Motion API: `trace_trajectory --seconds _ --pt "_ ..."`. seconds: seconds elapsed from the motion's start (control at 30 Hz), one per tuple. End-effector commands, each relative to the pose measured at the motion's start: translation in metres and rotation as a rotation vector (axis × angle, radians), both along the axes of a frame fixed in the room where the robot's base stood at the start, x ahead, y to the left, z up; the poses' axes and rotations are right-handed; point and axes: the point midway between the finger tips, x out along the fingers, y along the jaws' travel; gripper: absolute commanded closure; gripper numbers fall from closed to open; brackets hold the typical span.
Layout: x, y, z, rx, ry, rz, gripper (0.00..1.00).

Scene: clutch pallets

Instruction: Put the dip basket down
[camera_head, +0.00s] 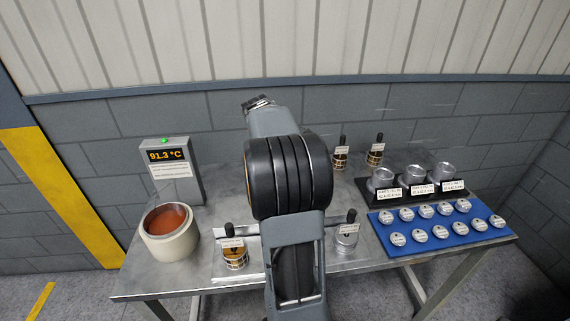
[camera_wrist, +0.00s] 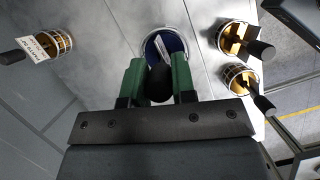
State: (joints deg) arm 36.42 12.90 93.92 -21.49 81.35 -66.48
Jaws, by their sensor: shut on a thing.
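In the wrist view, my gripper (camera_wrist: 160,82) has its two green fingers closed on the black knob (camera_wrist: 160,84) of the dip basket. Below the knob is a round, pale-rimmed shape with a dark blue inside (camera_wrist: 163,45) and a white tag. It appears to be the held basket, seen from above; whether it touches the table cannot be told. In the head view my arm hides the gripper and the held basket.
On the steel table (camera_head: 215,205) stand a cream pot (camera_head: 168,247) with reddish liquid, a temperature display (camera_head: 172,172), a gold basket (camera_head: 236,260) and a silver basket (camera_head: 346,243). Two gold baskets (camera_head: 340,160) stand behind. A black rack (camera_head: 405,197) and blue tray (camera_head: 400,250) are right.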

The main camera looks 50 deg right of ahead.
Motion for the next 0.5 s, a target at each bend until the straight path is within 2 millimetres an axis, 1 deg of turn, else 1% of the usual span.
trace_trajectory --seconds 0.03,0.17,0.4,0.5 --pt "0.001 -0.002 0.002 -0.005 -0.004 0.000 1.00" --pt "0.005 -0.006 -0.005 -0.004 -0.003 0.000 1.00" --pt "0.005 -0.006 -0.031 -0.003 -0.002 0.001 1.00" --pt "0.005 -0.006 -0.036 -0.004 -0.003 0.000 1.00"
